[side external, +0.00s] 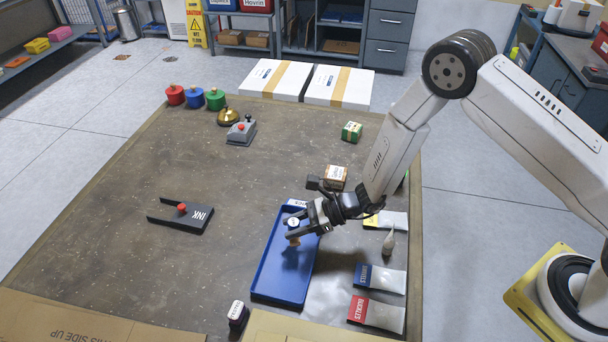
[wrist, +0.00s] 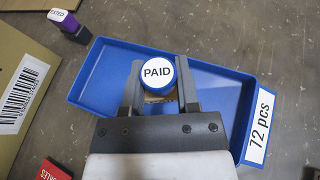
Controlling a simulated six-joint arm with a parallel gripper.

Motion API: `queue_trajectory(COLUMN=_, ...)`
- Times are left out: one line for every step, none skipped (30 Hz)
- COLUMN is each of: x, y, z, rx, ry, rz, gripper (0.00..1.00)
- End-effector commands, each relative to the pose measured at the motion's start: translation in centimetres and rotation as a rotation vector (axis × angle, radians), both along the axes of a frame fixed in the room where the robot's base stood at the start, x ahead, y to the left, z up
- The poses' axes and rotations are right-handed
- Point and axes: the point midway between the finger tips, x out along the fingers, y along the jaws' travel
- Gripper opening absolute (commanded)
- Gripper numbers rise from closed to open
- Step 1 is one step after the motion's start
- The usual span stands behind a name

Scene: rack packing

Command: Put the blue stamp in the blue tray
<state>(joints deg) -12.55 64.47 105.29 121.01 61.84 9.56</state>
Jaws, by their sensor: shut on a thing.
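The blue stamp (wrist: 157,73) has a round white face reading "PAID" and sits between the fingers of my gripper (wrist: 158,88). In the side view the blue stamp (side external: 293,222) is held with its white face up and a tan part below. My gripper (side external: 305,220) is shut on it, over the far half of the blue tray (side external: 282,284). The tray is a shallow rectangle; its end label reads "72 pcs" in the wrist view (wrist: 262,127). The stamp appears to be above the tray floor; the exact gap is hard to tell.
A purple stamp (side external: 238,314) stands off the tray's near left corner. Labelled packets (side external: 380,278) lie along the right. A small brown box (side external: 335,177) stands behind my gripper. A black ink holder (side external: 183,214) lies left, with clear table between it and the tray.

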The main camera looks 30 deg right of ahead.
Motion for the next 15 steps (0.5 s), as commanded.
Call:
queue_trajectory(x=0.1, y=0.1, z=-0.2, rx=0.000, ry=0.000, rz=0.001, gripper=0.00)
queue_trajectory(x=0.2, y=0.1, z=-0.4, rx=0.000, ry=0.000, rz=0.001, gripper=0.00)
queue_trajectory(x=0.4, y=0.2, z=-0.6, rx=0.000, ry=0.000, rz=0.001, gripper=0.00)
queue_trajectory(x=0.4, y=0.2, z=-0.9, rx=-0.001, ry=0.001, rz=0.001, gripper=0.00)
queue_trajectory(x=0.4, y=0.2, z=-1.2, rx=0.000, ry=0.002, rz=0.001, gripper=0.00)
queue_trajectory(x=0.4, y=0.2, z=-1.6, rx=0.000, ry=0.002, rz=0.000, gripper=0.00)
queue_trajectory(x=0.4, y=0.2, z=-1.9, rx=0.000, ry=0.002, rz=0.000, gripper=0.00)
queue_trajectory(x=0.3, y=0.2, z=-2.2, rx=0.000, ry=0.002, rz=0.000, gripper=0.00)
queue_trajectory(x=0.3, y=0.2, z=-2.6, rx=0.000, ry=0.002, rz=0.000, gripper=0.00)
queue_trajectory(x=0.4, y=0.2, z=-2.8, rx=-0.001, ry=0.001, rz=0.000, gripper=0.00)
queue_trajectory(x=0.4, y=0.2, z=-3.0, rx=-0.001, ry=0.000, rz=0.000, gripper=0.00)
queue_trajectory(x=0.4, y=0.2, z=-3.3, rx=-0.001, ry=0.001, rz=0.000, gripper=0.00)
queue_trajectory(x=0.4, y=0.2, z=-3.4, rx=-0.001, ry=0.000, rz=0.000, gripper=0.00)
queue_trajectory(x=0.4, y=0.2, z=-3.5, rx=-0.001, ry=0.000, rz=0.000, gripper=0.00)
queue_trajectory(x=0.4, y=0.2, z=-3.5, rx=-0.001, ry=0.000, rz=0.000, gripper=0.00)
